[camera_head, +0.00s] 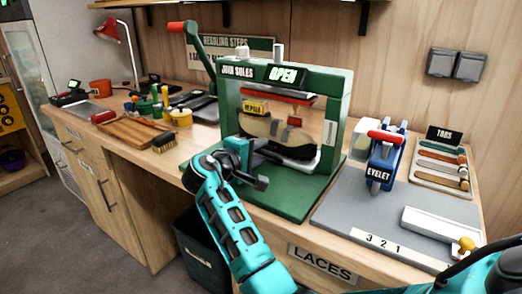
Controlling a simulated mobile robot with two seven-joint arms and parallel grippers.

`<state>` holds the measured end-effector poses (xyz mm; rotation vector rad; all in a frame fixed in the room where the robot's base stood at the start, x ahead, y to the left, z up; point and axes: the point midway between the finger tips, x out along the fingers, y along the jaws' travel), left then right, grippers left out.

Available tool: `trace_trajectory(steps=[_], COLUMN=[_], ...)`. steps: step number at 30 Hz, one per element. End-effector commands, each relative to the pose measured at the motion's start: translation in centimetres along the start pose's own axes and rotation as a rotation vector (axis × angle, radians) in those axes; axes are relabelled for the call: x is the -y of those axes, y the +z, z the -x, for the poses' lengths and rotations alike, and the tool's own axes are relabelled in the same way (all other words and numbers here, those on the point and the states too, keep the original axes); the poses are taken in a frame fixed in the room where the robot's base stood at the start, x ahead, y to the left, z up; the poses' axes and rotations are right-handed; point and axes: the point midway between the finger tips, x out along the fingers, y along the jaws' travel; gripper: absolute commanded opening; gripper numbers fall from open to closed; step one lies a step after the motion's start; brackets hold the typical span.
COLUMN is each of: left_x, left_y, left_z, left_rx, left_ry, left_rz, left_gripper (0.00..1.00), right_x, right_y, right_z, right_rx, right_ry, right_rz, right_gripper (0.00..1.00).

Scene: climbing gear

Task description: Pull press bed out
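The green press (345,95) stands on the bench, with a "JOIN SOLES" label and a lit "OPEN" sign on top. A dark-soled shoe with a yellow tag (256,107) sits inside its frame under a red-edged plate. The press bed under the shoe is largely hidden, and I cannot tell its outline.
A green lever with a red grip (176,27) rises left of the press. A blue eyelet tool (383,160) stands on a grey mat (345,217) at right. A wooden board (130,130), brush and jars lie left. A dark bin (203,252) stands below.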

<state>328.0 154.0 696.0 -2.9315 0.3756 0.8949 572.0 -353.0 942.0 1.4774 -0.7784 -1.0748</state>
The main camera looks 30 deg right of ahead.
Motion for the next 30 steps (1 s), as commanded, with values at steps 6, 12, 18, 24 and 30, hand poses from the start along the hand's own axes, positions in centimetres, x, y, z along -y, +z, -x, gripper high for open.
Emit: trace_trajectory(steps=[6, 12, 18, 24, 30], left_x=[0.03, 0.06, 0.11, 0.15, 0.17], left_y=[-0.01, 0.01, 0.03, 0.06, 0.09], left_z=[-0.04, -0.04, -0.04, -0.04, -0.04], left_rx=[0.0, 0.0, 0.0, 0.0, 0.001], left_ry=[0.0, -0.001, -0.002, -0.003, -0.003], left_rz=[0.0, 0.0, 0.0, 0.0, 0.0], left_gripper=[0.0, 0.0, 0.0, 0.0, 0.0], right_x=[0.0, 0.01, 0.02, 0.03, 0.03], right_y=[-0.02, -0.02, -0.01, -0.01, -0.01], right_z=[0.08, 0.07, 0.06, 0.06, 0.05], right_rx=[0.0, 0.0, 0.0, 0.0, 0.0], right_ry=[0.0, 0.0, 0.0, 0.0, 0.0], right_rz=[0.0, 0.0, 0.0, 0.0, 0.0], right_gripper=[0.34, 0.28, 0.09, 0.0, 0.0])
